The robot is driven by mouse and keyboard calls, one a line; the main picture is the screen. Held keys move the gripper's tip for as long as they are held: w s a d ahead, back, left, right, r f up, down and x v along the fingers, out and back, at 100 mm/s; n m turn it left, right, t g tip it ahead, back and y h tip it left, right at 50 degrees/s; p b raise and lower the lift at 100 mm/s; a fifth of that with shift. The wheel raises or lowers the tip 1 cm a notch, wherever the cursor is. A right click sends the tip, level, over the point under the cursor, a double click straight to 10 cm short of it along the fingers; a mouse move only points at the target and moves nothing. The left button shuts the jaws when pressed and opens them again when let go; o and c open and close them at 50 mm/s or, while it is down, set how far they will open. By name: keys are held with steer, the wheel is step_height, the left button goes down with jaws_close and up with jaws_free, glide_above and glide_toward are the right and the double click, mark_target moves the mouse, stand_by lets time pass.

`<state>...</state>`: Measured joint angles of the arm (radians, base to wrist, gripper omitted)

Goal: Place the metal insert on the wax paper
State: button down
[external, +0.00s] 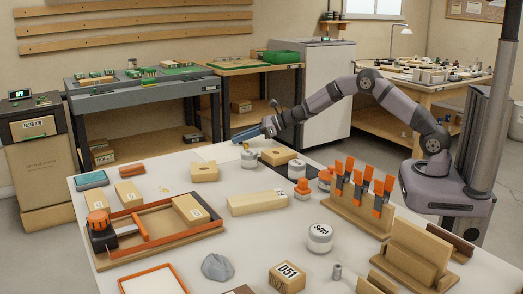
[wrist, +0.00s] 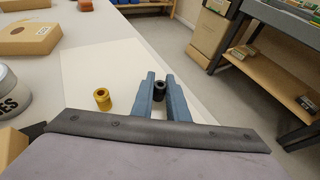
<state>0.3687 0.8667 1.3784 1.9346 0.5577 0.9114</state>
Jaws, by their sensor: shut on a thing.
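My gripper (wrist: 160,82) has blue fingers shut on a small dark hollow cylinder, the metal insert (wrist: 160,87). In the external view my gripper (external: 240,136) is at the table's far edge, and the insert cannot be made out there. The pale sheet, which looks like the wax paper (wrist: 115,65), lies flat on the table. In the wrist view the insert appears over the sheet's right part; whether it touches is unclear. A brass-coloured hollow cylinder (wrist: 102,98) stands on the sheet, left of my fingers.
A jar (wrist: 10,95) stands left of the sheet; it also shows in the external view (external: 248,158). A wooden block with a hole (external: 204,172) lies nearby. The table edge is close on the wrist view's right. Clamps, boxes and a slotted rack (external: 357,213) occupy the rest.

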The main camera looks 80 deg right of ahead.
steer(key=shift+f, duration=0.15)
steer(key=c, duration=1.7)
jaws_free()
steer(key=shift+r, duration=0.3)
steer(key=shift+s+d, duration=0.1)
steer(key=shift+s, duration=0.25)
steer(key=b+v, duration=0.1)
steer(key=v, duration=1)
steer(key=shift+s+r, duration=0.1)
steer(key=shift+r, duration=0.05)
